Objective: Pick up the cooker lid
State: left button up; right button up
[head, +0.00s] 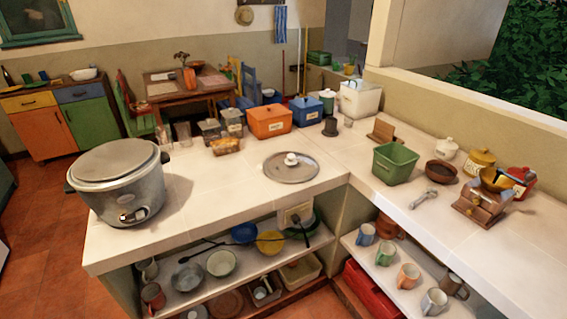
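The cooker lid (290,170) is a round, flat, grey metal disc with a pale knob (291,158) at its centre. It lies flat on the white tiled counter, near the inner corner, with clear counter around it. A large grey cooker (122,186) stands on the left end of the counter. Neither of my grippers is in the head view.
An orange box (270,121) and a blue box (307,110) stand behind the lid. A green basket (396,163), a brown bowl (441,171) and a coffee grinder (488,197) stand on the right counter. Shelves below hold bowls and mugs (386,252).

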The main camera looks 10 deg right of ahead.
aim_at(286, 167)
jog(key=i, duration=0.95)
